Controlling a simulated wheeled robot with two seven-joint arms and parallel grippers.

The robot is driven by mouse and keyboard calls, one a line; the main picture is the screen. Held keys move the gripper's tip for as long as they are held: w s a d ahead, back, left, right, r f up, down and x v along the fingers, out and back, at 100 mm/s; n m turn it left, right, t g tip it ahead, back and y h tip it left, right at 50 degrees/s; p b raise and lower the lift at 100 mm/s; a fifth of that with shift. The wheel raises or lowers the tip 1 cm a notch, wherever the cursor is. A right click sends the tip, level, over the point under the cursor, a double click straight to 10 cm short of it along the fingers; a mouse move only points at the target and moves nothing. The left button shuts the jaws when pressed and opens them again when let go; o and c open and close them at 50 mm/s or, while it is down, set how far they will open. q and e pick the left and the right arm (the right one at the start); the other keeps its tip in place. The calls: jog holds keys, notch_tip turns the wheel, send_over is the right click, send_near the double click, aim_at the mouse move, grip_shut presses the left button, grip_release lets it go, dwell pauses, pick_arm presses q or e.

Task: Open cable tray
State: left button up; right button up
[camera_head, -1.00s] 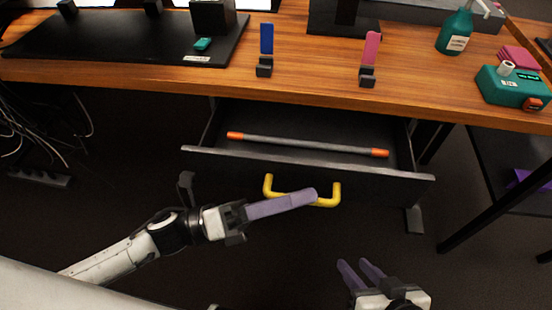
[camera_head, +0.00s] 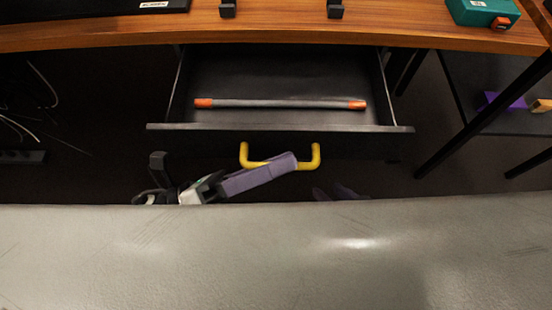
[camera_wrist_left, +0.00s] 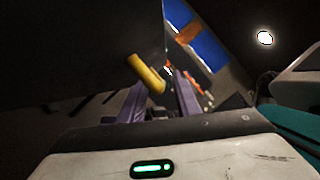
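The cable tray (camera_head: 280,128) is a black drawer under the desk, standing pulled out with its inside showing. A grey rod with orange ends (camera_head: 280,104) lies in it. A yellow U-shaped handle (camera_head: 316,156) is on its front; it also shows in the left wrist view (camera_wrist_left: 146,74). My left gripper (camera_head: 290,162) is at the handle, its purple fingers overlapping the bar. In the left wrist view its fingers (camera_wrist_left: 161,92) are apart, with the handle reaching between them, close to the left finger. My right gripper (camera_head: 338,193) is low and mostly hidden, its two fingertips apart and empty.
The wooden desk (camera_head: 420,37) runs above the tray, with a teal box (camera_head: 482,12) at its right. A dark table leg (camera_head: 480,115) slants at the right. Cables (camera_head: 25,110) hang at the left. A grey surface of my own body fills the bottom.

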pick_arm(q)
jog(key=v, duration=1)
jog(key=shift+a, duration=0.2)
pick_arm(e)
jog(key=shift+s+d+f, duration=0.1)
jog(key=shift+s+d, duration=0.1)
jog(key=shift+s, duration=0.1)
jog(key=shift+w, duration=0.15)
